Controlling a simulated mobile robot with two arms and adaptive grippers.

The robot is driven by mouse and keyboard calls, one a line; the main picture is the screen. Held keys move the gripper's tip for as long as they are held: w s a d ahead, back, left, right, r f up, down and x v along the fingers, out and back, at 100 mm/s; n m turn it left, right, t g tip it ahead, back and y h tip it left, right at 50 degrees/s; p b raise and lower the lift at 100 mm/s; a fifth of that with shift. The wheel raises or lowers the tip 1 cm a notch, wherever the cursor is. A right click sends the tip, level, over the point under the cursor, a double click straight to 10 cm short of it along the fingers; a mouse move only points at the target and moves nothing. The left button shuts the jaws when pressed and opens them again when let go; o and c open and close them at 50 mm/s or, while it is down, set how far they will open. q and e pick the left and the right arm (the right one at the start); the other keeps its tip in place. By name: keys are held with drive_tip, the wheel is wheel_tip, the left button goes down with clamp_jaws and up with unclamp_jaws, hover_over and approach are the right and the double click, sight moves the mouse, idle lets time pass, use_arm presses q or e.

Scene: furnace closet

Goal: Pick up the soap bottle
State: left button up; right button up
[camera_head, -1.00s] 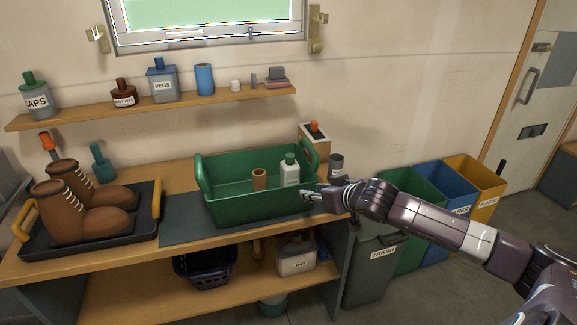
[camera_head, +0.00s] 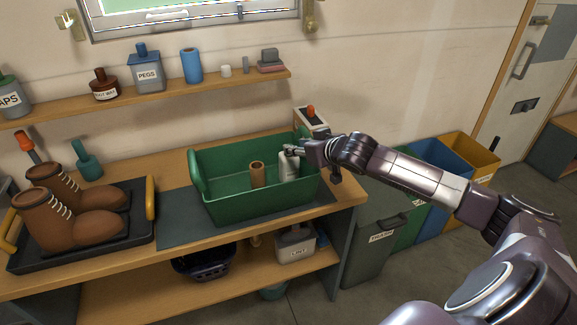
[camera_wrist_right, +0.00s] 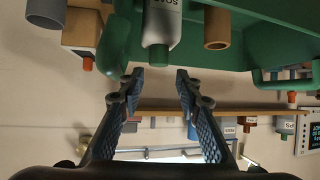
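The soap bottle (camera_head: 288,169) is white with a green cap and stands upright in the green bin (camera_head: 240,206) on the bench. My right gripper (camera_head: 291,151) is at the bottle's top, over the bin's right part, and hides most of the cap in the head view. In the right wrist view the bottle (camera_wrist_right: 161,22) shows upside down, its green cap just beyond the gap between the fingertips. The right gripper (camera_wrist_right: 157,73) is open, with nothing between its fingers. My left gripper is not in view.
A brown cardboard tube (camera_head: 257,175) stands in the bin to the left of the bottle. The bin's green handle rises close to the right gripper. Boots (camera_head: 75,210) sit on a black tray at left. A shelf (camera_head: 150,97) with jars runs along the wall above.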

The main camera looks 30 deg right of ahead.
sight(292, 157)
drive_tip(key=x, duration=0.2)
drive_tip(key=p+x, duration=0.1)
drive_tip(key=x, duration=0.1)
drive_tip(key=shift+d+f, duration=0.15)
drive_tip(key=shift+f, duration=0.3)
drive_tip(key=shift+w+f+p, duration=0.25)
drive_tip(key=shift+p, duration=0.05)
clamp_jaws()
